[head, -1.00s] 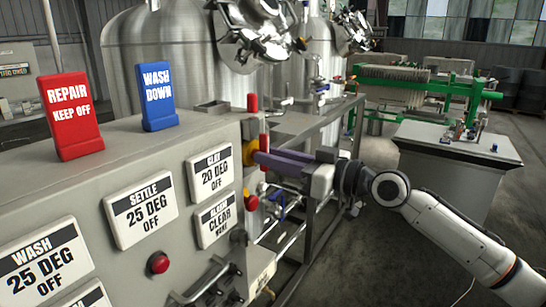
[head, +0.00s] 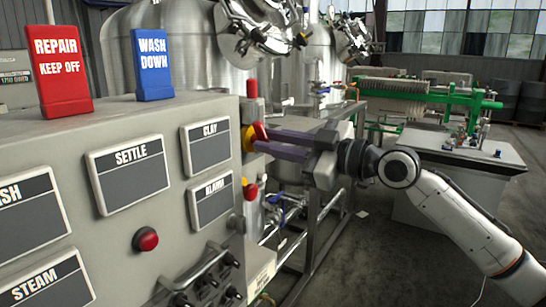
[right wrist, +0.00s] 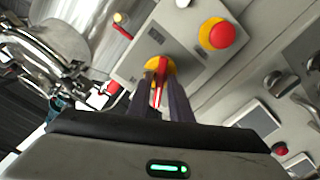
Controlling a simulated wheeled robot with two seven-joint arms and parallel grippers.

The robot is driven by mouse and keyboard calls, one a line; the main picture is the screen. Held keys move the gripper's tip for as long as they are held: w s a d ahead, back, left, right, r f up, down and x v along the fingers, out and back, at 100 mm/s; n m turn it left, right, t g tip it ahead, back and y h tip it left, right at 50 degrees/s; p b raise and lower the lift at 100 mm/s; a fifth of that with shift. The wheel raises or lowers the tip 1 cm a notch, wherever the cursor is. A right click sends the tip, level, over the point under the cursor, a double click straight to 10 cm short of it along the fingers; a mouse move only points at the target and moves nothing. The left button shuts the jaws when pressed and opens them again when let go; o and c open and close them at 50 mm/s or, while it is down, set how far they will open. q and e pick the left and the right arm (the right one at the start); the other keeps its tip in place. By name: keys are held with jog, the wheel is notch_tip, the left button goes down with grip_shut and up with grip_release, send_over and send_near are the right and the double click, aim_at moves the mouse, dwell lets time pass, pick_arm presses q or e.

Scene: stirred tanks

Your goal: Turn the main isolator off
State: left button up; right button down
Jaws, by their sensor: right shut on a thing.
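The main isolator (head: 247,139) is a red handle on a yellow disc at the right end of the grey control panel. My right gripper (head: 262,140) reaches it from the right, its two purple fingers shut on the red handle. In the right wrist view the handle (right wrist: 161,82) lies between the dark fingers (right wrist: 160,92), in front of the yellow disc (right wrist: 172,70). The fingers hide part of the handle, so its exact angle is hard to read. My left gripper is not in view.
A red mushroom button on yellow (right wrist: 217,34) sits near the isolator. Red REPAIR (head: 62,70) and blue WASH DOWN (head: 153,65) signs stand on top. Steel tanks (head: 180,50) stand behind.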

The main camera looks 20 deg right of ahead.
jog(key=n+b, duration=0.4)
jog(key=n, duration=0.7)
jog(key=shift+f+n, duration=0.15)
jog(key=shift+n, duration=0.15)
dwell(0.4)
jog(key=c, duration=1.8)
grip_release()
jog(key=shift+s, duration=0.1)
